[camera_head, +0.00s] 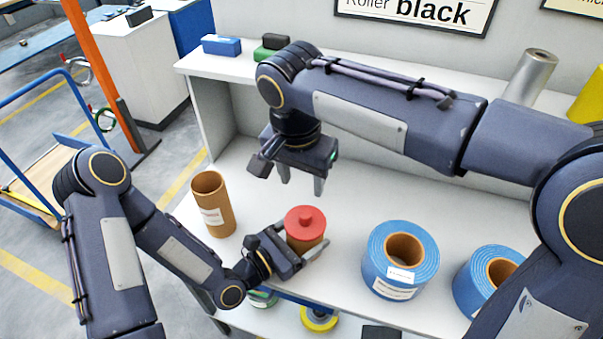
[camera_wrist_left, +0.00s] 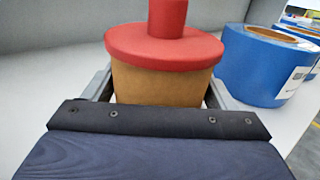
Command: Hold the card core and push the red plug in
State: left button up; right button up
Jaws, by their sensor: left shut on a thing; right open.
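The brown card core (camera_head: 304,242) stands upright on the white bench. The red plug (camera_head: 305,221) sits on its top, with its wide flange over the core's rim and a knob pointing up. My left gripper (camera_head: 302,254) is shut on the card core from the front, one finger on each side. In the left wrist view the core (camera_wrist_left: 160,85) is between the fingers and the red plug (camera_wrist_left: 165,45) is above them. I cannot tell how deep the plug sits. My right gripper (camera_head: 302,185) is open and empty, pointing down above and behind the plug, apart from it.
Another card core (camera_head: 213,205) stands to the left. Blue coils (camera_head: 423,263) and (camera_head: 487,279) stand to the right; one also shows in the left wrist view (camera_wrist_left: 262,68). A blue box (camera_head: 221,45) and a silver roll (camera_head: 530,76) stand on the back shelf.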

jog(key=shift+s+r, duration=0.1)
jog(key=shift+r, duration=0.3)
pick_arm(q)
jog(key=o, duration=1)
